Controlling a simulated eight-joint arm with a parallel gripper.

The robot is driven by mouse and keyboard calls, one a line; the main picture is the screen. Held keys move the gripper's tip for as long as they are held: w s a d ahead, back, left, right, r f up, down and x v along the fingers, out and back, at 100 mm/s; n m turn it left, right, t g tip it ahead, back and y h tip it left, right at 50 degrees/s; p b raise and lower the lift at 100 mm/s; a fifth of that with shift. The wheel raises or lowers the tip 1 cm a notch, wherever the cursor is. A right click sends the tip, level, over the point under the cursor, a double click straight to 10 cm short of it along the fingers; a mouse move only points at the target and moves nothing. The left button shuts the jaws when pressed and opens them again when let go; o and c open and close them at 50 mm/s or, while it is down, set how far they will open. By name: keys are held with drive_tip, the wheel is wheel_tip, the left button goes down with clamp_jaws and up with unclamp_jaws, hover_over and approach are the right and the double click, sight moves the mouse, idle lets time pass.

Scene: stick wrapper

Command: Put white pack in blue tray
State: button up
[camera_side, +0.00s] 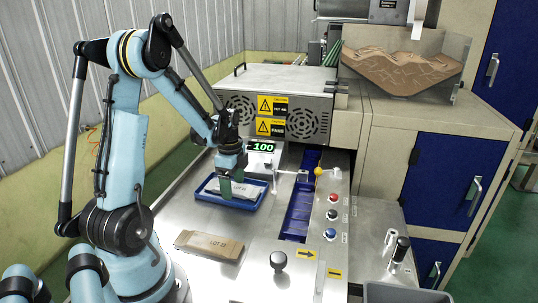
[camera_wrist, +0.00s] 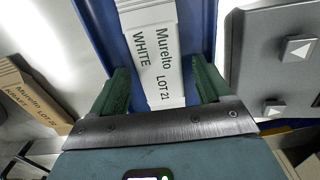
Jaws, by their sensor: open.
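The white pack (camera_side: 247,191) lies in the blue tray (camera_side: 236,208) on the metal worktop. In the wrist view the pack (camera_wrist: 155,50), printed "Murelto WHITE LOT 21", shows against the blue tray floor (camera_wrist: 98,25). My gripper (camera_side: 231,186) is over the tray, pointing down. Its green fingers (camera_wrist: 163,85) are spread, one on each side of the pack, with visible gaps. Part of the pack and tray is hidden behind the fingers in the side view. I cannot tell whether the fingers touch the tray.
A brown kraft pack (camera_side: 208,245) lies on the worktop in front of the tray. A blue conveyor channel (camera_side: 300,208) and a panel of coloured buttons (camera_side: 332,214) are to the right. A machine housing with warning labels (camera_side: 272,118) stands behind. A black knob (camera_side: 278,261) stands in front.

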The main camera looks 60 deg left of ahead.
sight(233, 187)
wheel_tip(233, 187, up, 12)
drive_tip(key=d+r+n+t, duration=0.1)
drive_tip(key=d+n+t, duration=0.6)
drive_tip(key=d, duration=1.7)
drive_tip(key=n, duration=0.2)
drive_tip(key=shift+w+n, duration=0.3)
drive_tip(key=shift+n, duration=0.1)
